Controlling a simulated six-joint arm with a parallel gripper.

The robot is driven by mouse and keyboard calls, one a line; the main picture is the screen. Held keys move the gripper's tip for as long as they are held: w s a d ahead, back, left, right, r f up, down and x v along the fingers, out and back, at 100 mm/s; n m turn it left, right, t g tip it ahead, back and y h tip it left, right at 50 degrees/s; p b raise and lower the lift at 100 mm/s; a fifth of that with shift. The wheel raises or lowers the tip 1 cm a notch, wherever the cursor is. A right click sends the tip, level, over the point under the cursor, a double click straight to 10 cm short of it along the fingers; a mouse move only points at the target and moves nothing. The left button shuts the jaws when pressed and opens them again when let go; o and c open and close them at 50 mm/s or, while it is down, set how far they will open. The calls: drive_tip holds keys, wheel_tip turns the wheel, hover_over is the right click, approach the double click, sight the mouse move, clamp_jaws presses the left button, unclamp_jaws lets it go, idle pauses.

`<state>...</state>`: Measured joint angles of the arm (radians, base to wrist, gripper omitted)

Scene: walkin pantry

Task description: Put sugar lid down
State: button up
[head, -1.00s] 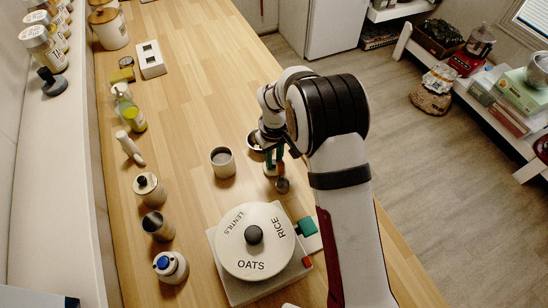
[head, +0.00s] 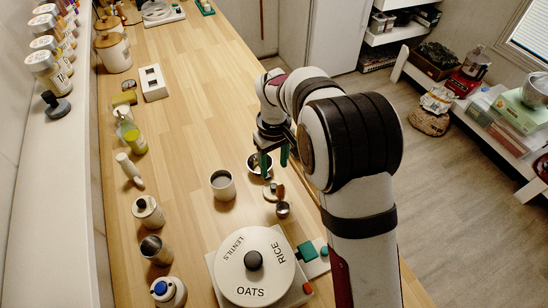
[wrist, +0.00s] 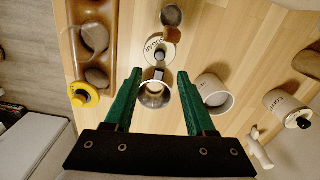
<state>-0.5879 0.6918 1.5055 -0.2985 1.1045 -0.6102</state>
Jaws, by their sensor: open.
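The sugar lid (head: 273,190) is a pale disc with a dark knob, resting on the wooden counter. In the wrist view the lid (wrist: 152,46), lettered SUGAR, lies just beyond the fingertips. My gripper (head: 274,162) is open and empty above the counter, apart from the lid; its green fingers (wrist: 160,73) show in the wrist view. An open round metal-lined container (wrist: 155,94) shows between the fingers there; in the head view its rim (head: 254,160) is partly hidden by a finger.
An open pale canister (head: 222,187) stands left of the lid, and a small dark cup (head: 283,210) stands close by. A round spinner lettered OATS, RICE and LENTILS (head: 253,266) is nearer. A brown tray (wrist: 91,45) lies left in the wrist view. The counter's middle is largely clear.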

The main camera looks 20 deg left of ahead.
drive_tip(key=s+d+r+m+y, duration=0.1)
drive_tip(key=s+d+r+m, duration=0.5)
drive_tip(key=d, duration=0.3)
drive_tip(key=s+d+r+m, duration=0.3)
drive_tip(key=s+d+r, duration=0.3)
drive_tip(key=d+r, duration=0.15)
drive_tip(key=s+d+f+m, duration=0.1)
drive_tip(key=s+d+m, duration=0.1)
drive_tip(key=s, duration=0.4)
drive_tip(key=s+d+f+m, duration=0.1)
drive_tip(key=s+d+m, duration=0.2)
drive_tip(key=s, duration=0.4)
drive_tip(key=shift+s+d+f+m+y, duration=0.2)
drive_tip(key=shift+d+m+y, duration=0.15)
drive_tip(key=shift+m, duration=0.55)
